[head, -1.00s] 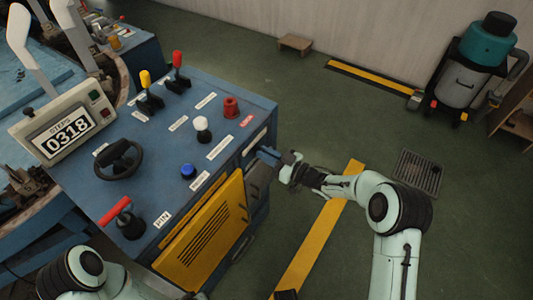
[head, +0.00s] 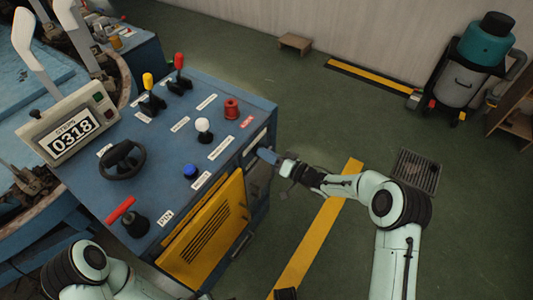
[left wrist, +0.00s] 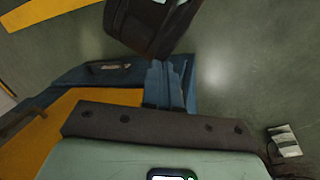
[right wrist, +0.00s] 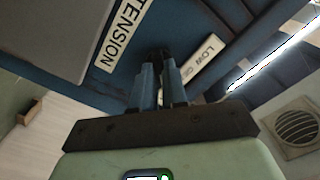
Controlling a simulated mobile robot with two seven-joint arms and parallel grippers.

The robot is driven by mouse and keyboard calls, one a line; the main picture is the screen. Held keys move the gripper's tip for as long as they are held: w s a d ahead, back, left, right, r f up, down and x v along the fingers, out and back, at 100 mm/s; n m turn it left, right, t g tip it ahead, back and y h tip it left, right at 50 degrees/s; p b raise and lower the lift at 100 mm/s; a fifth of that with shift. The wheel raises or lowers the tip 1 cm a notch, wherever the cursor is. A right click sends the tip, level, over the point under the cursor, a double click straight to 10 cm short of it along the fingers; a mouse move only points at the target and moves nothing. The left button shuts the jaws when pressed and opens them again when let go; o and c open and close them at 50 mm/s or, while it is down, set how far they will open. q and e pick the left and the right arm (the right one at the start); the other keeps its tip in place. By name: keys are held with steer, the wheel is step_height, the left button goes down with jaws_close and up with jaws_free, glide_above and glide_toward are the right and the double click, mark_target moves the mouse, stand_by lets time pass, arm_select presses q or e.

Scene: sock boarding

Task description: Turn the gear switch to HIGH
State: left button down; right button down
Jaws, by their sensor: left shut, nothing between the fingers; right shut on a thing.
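The blue console (head: 165,225) has a white label strip on its right side face. There my right gripper (head: 266,155) meets the panel. In the right wrist view my right gripper (right wrist: 160,75) has its blue fingers shut on the small dark gear switch (right wrist: 161,54), mostly hidden between them. A "LOW G..." label (right wrist: 200,66) sits right beside the fingers, partly cut off; its other end is hidden. My left gripper (left wrist: 165,85) is shut and empty, low by the console's yellow front panel; in the head view it is hidden.
A "TENSION" label (right wrist: 122,35) lies left of the fingers. The console top holds a white knob (head: 204,126), a blue button (head: 190,171), a red knob (head: 231,108), a black wheel (head: 122,160) and several levers. A vacuum (head: 470,70) stands far right.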

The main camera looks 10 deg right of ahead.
arm_select(q)
steer(key=shift+s, duration=0.1)
arm_select(e)
steer(key=shift+f, duration=0.1)
stand_by(0.3)
steer(key=c, duration=1.2)
jaws_free()
steer(key=shift+o, duration=0.2)
arm_select(q)
steer(key=shift+r, duration=0.1)
arm_select(e)
steer(key=shift+s, duration=0.1)
